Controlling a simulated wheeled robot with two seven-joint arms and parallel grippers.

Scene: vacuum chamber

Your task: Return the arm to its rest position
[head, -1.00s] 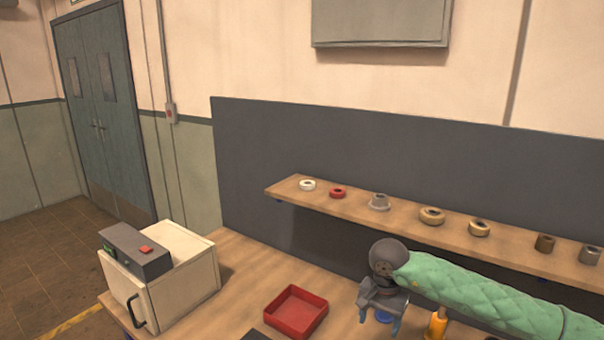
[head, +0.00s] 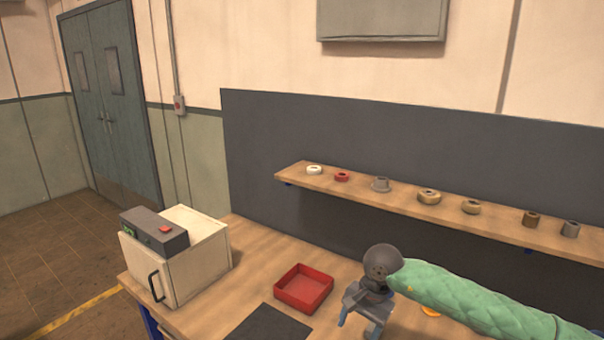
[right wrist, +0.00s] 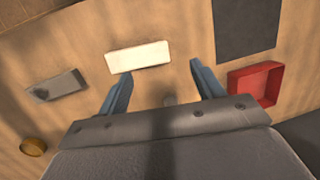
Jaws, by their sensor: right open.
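My right arm, in a green quilted sleeve, reaches in from the right in the head view. Its gripper (head: 358,328) hangs over the bench, just right of the red tray. In the right wrist view the gripper (right wrist: 162,88) has its two blue fingers well apart. No object is held between them. A white block (right wrist: 139,56) lies on the bench beyond the fingertips. My left gripper is not in view.
The red tray (head: 304,284) looks empty, with a dark mat (head: 268,327) beside it. A cream chamber box (head: 190,260) stands at the left. A wall shelf (head: 400,197) holds several rings and cylinders. A grey piece (right wrist: 55,86) lies left of the fingers.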

